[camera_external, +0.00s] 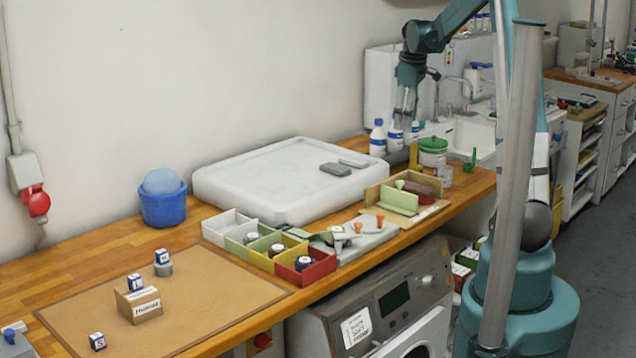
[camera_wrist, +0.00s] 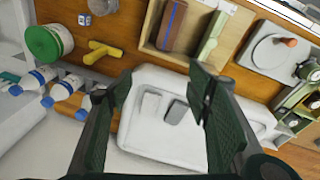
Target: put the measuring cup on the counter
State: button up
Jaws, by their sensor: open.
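A small green object with an upright handle (camera_external: 470,162), possibly the measuring cup, stands at the sink end, right of the green-lidded white tub (camera_external: 432,152). It is too small to be sure, and I cannot make it out in the wrist view. The wooden counter (camera_external: 95,252) runs along the wall. My gripper (camera_external: 405,112) hangs in the air above the white bottles at the back of the counter, left of the green object. In the wrist view my gripper (camera_wrist: 160,108) has its fingers wide apart with nothing between them.
Blue-labelled bottles (camera_external: 378,140) stand below my gripper. A large white tray (camera_external: 235,190) bears two grey blocks. Open coloured bins (camera_external: 265,262) and a wooden box (camera_external: 375,190) line the front edge. Bare wood shows at the left, behind a brown mat (camera_external: 215,290).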

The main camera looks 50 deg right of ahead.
jog(key=s+a+r+m+t, duration=0.1)
jog(key=s+a+r, duration=0.25)
jog(key=a, duration=0.95)
jog(key=s+a+r+t, duration=0.2)
jog(key=s+a+r, duration=0.15)
jog(key=a, duration=0.95)
jog(key=s+a+f+m+t+y, duration=0.1)
jog(key=s+a+f+m+t, duration=0.1)
jog(key=s+a, duration=1.4)
jog(key=a+f, duration=0.1)
jog(key=a, duration=0.3)
jog(key=shift+t, duration=0.4)
jog(key=shift+f, duration=0.1)
notch_tip(320, 180, down, 7)
jog(key=b, duration=0.7)
jog(key=shift+f+b, duration=0.15)
jog(key=shift+b, duration=0.2)
